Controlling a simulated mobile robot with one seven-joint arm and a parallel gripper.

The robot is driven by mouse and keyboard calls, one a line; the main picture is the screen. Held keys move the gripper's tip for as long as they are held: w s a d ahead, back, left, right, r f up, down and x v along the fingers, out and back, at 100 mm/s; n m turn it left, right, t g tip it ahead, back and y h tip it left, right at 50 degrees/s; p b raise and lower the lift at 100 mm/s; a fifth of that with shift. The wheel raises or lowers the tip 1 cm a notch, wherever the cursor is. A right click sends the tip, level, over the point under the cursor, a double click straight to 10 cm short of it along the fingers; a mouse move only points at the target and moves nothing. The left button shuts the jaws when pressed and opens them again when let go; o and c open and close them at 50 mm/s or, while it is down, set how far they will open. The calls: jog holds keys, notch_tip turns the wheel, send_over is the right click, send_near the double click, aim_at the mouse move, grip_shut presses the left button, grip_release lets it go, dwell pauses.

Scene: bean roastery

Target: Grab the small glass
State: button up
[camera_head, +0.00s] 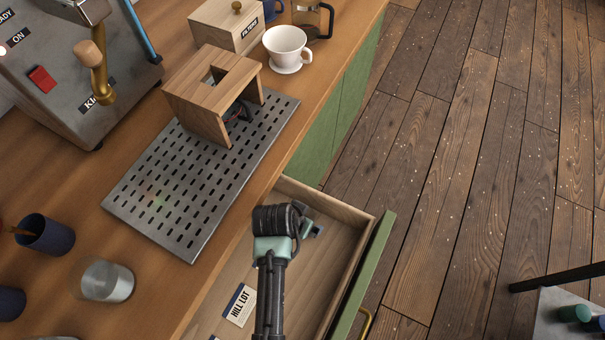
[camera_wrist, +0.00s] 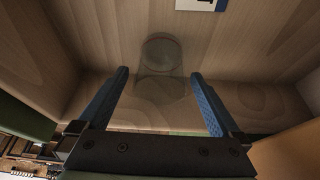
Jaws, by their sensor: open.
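The small glass (camera_wrist: 161,60) is clear and faint in the wrist view, inside the open drawer (camera_head: 343,214). It shows just beyond and between the fingertips of my gripper (camera_wrist: 160,73). The two blue fingers are spread wide, one on each side of the glass in the picture, with nothing held. I cannot tell the exact gap between fingers and glass. In the head view my arm reaches down over the drawer and the glass is hidden.
A HILL LOT card (camera_head: 240,305) lies in the drawer; its edge also shows in the wrist view (camera_wrist: 200,4). The drawer walls stand close around my gripper. On the counter are a perforated tray (camera_head: 150,200), a wooden stand (camera_head: 195,90), a white dripper (camera_head: 285,45) and a glass cup (camera_head: 107,281).

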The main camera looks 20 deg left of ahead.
jog(key=shift+w+f, duration=0.3)
jog(key=shift+f, duration=0.35)
jog(key=shift+c, duration=0.3)
